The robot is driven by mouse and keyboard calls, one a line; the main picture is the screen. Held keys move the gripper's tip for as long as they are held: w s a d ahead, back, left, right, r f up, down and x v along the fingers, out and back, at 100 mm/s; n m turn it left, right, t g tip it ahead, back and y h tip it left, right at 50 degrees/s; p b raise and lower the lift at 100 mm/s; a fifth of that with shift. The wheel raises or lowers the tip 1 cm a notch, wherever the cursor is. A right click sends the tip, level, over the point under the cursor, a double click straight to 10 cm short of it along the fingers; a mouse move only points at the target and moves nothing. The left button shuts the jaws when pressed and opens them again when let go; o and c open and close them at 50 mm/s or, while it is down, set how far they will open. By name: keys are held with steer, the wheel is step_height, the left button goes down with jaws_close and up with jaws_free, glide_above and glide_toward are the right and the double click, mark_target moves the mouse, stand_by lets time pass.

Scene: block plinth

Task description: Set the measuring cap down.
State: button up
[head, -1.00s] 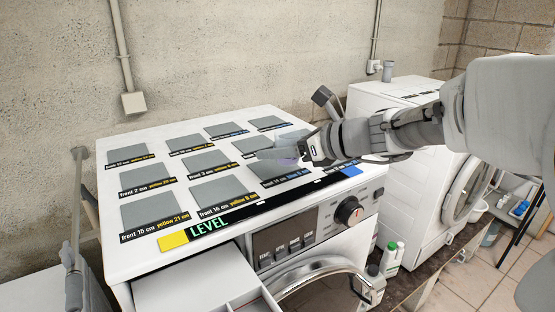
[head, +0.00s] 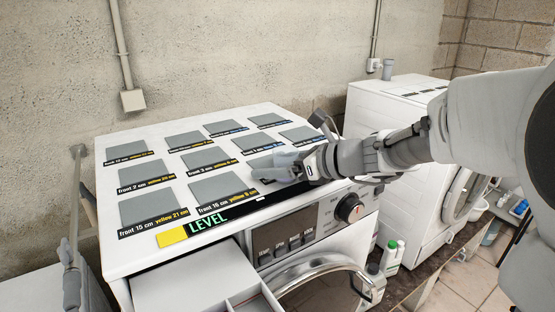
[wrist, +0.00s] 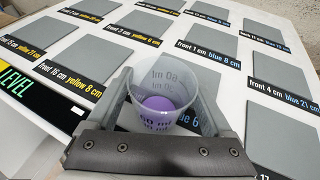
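The measuring cap (wrist: 163,98) is a clear cup with printed marks and purple at its bottom. In the wrist view it stands upright between the two fingers of my gripper (wrist: 166,104), which close on its sides. In the head view the cap (head: 287,158) shows faintly at the fingers of my gripper (head: 284,170), low over the front right grey pad (head: 262,162) of the white washing machine top. The cap and fingers hide part of that pad and its "blue 6" label. Whether the cap's base touches the pad, I cannot tell.
Several other labelled grey pads (head: 213,187) lie bare around it. A LEVEL strip (head: 208,224) with a yellow end runs along the front edge. A second white machine (head: 400,120) stands at the right. Bottles (head: 392,256) stand below, and an open drawer (head: 195,280) juts out in front.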

steer(key=shift+d+r, duration=0.1)
steer(key=shift+r, duration=0.25)
steer(key=v, duration=1.1)
steer(key=s+f+n+g+h, duration=0.3)
steer(key=s+f+n+h, duration=0.25)
steer(key=s+n, duration=0.6)
steer(key=s+d+f+n+h, duration=0.2)
steer(key=s+d+n+h, duration=0.1)
steer(key=n, duration=0.3)
steer(key=s+d+f+n+t+h, duration=0.1)
steer(key=s+d+n+h, duration=0.2)
steer(key=n, duration=0.4)
steer(key=shift+s+d+f, duration=0.35)
steer(key=shift+s+d, duration=0.25)
steer(key=shift+s, duration=0.5)
